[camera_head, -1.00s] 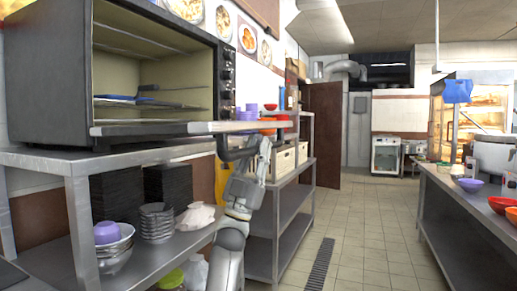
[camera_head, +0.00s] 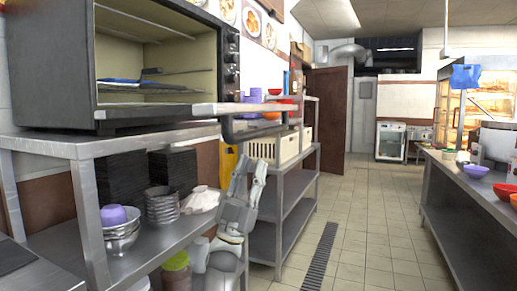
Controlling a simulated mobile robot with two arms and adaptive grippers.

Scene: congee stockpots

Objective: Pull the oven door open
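The black oven (camera_head: 50,65) stands on a steel shelf at the left, and its inside with wire racks shows. Its door (camera_head: 180,112) is folded down, lying about level and seen nearly edge-on. The dark handle (camera_head: 262,130) hangs at the door's outer edge. My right gripper (camera_head: 248,170) is below the handle, pointing up, with its two fingers apart and nothing between them. It appears clear of the handle and door. My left gripper is not in view.
The steel shelf (camera_head: 85,148) holds bowls (camera_head: 160,205) and black stacked trays below the oven. A second shelf with cream crates (camera_head: 262,150) stands behind my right gripper. The tiled aisle (camera_head: 370,215) is free, with a counter (camera_head: 455,185) at the right.

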